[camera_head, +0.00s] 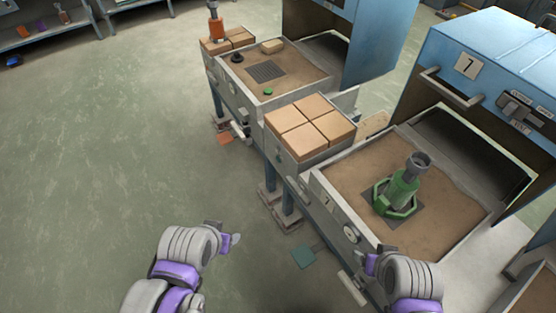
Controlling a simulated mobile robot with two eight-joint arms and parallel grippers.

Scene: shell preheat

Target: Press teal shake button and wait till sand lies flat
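A green pattern tool (401,187) stands upright on a dark plate in that sand. My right gripper (369,263) is near the right machine's front edge, beside a round dial. Both are small and partly turned away, so their opening is unclear. Neither visibly holds anything.
Tan blocks (311,127) sit in a grey tray between the two machines. The left machine (277,74) has sand, a dark grate and a small green knob (268,91). A blue hood (489,75) marked 7 stands open at right. The floor at left is clear.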

